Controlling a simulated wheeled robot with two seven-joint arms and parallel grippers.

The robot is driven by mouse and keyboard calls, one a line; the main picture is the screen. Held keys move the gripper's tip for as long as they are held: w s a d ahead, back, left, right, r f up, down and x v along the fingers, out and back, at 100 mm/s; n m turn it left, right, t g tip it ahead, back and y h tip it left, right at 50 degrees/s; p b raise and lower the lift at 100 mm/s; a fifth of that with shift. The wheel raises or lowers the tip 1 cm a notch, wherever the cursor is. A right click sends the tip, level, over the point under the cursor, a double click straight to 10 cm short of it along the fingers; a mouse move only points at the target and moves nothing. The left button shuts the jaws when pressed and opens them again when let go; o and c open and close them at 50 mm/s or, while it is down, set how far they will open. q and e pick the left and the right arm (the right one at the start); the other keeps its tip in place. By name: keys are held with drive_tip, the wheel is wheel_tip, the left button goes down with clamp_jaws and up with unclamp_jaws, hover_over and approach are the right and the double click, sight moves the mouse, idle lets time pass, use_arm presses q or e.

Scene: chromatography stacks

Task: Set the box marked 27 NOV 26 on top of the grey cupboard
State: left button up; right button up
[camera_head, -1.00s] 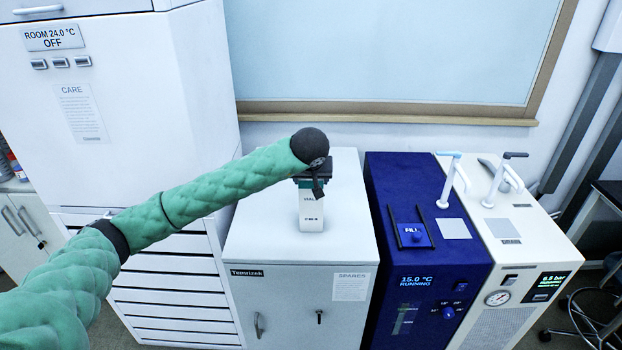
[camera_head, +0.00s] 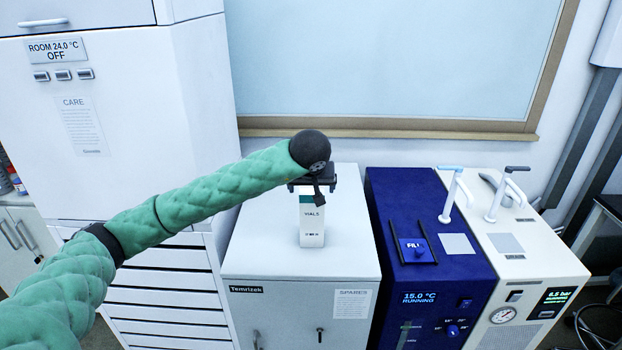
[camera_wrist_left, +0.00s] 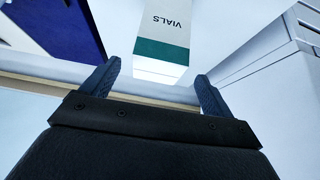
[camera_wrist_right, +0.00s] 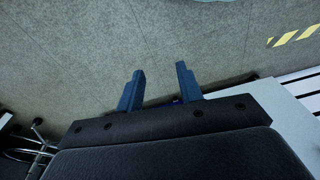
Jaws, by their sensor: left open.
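A tall white box marked VIALS (camera_head: 312,225) with a teal band stands upright on top of the grey cupboard (camera_head: 255,255); its lower small print is too small to read. The box also shows in the left wrist view (camera_wrist_left: 170,30). My left gripper (camera_head: 313,192) is above the box and hides its top in the head view. In the left wrist view my left gripper (camera_wrist_left: 158,72) is open, its fingers on either side of the box's top end with gaps. My right gripper (camera_wrist_right: 160,72) is open and empty over the floor.
A blue unit (camera_head: 430,205) and a cream unit (camera_head: 535,260) with upright handles stand right of the cupboard. A tall white cabinet (camera_head: 130,130) stands left. A framed panel (camera_head: 390,60) is behind. The cupboard top is clear around the box.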

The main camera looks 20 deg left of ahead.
use_arm(q)
drive_tip(key=b+v, duration=0.2)
drive_tip(key=v, duration=0.6)
drive_tip(key=shift+b, duration=0.35)
use_arm(e)
wheel_tip(320, 180, up, 12)
drive_tip(key=w+a, duration=0.1)
drive_tip(key=w, duration=0.1)
drive_tip(key=shift+w+a, duration=0.35)
use_arm(q)
drive_tip(key=shift+d+f, duration=0.1)
